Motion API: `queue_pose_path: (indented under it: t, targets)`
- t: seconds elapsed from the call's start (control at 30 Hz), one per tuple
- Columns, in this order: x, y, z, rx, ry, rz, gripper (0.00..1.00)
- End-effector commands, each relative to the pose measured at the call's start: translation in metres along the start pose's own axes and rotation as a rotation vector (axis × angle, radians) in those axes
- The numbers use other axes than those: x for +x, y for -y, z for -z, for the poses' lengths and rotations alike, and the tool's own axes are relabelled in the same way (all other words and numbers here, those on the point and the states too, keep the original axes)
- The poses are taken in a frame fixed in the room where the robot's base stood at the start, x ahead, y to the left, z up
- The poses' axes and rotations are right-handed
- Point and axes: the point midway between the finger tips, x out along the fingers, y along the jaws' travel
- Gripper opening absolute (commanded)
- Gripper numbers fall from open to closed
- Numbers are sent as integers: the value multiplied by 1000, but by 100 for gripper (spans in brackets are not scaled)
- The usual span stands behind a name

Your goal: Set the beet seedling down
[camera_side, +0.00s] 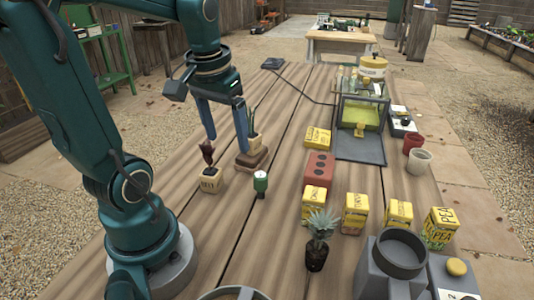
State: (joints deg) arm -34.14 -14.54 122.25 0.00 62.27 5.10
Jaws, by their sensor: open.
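The beet seedling (208,154), with dark red leaves, stands upright in a small tan labelled pot (210,181) on the wooden table; the label is too small to read surely. My gripper (227,145) is open, its two blue fingers pointing down. The left finger ends just above the red leaves, and the right finger ends by the brown stacked block (251,160). Nothing shows held between the fingers. A second small pot with a green shoot (252,143) is on that block, beside the right finger.
A red block with holes (319,170), yellow seed packets (355,211) and a spiky plant (317,240) are farther right. A clear-walled box (361,125) stands behind. Bare planks lie between.

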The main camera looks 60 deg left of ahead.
Motion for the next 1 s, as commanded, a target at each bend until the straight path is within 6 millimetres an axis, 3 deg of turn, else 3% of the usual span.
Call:
queue_pose_path:
  t: [0.03, 0.1, 0.3, 0.53, 1.0]
  targets:
    - [-6, -20, -10, 89, -56, -16, 82]
    - [-10, -41, -24, 187, -121, -43, 82]
    - [-17, -78, -60, 396, -261, -133, 82]
    - [-18, -89, -77, 478, -315, -182, 82]
    - [-19, -89, -77, 478, -315, -181, 82]
